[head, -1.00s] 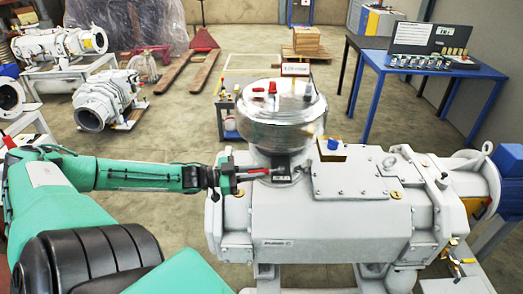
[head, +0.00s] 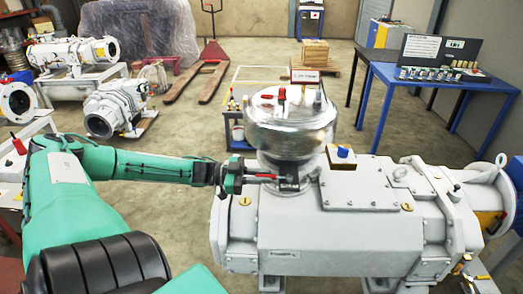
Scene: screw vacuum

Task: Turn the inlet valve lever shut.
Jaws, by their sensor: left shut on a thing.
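The inlet valve lever (head: 264,177) is a short red-handled lever at the neck below the shiny metal dome (head: 290,125) on the grey vacuum pump (head: 340,235). It points left from a dark valve body (head: 290,184). My left gripper (head: 246,176) comes in from the left at the lever's height and is shut on its outer end. The fingertips are small and dark, so their exact grip on the handle is hard to make out. My right gripper is not in view.
A blue table (head: 440,80) with small jars and an open dark case stands at the back right. A blue cart (head: 236,132) is behind the dome. Other pumps (head: 115,108) stand at the left. A red pallet jack (head: 205,75) stands on open floor behind.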

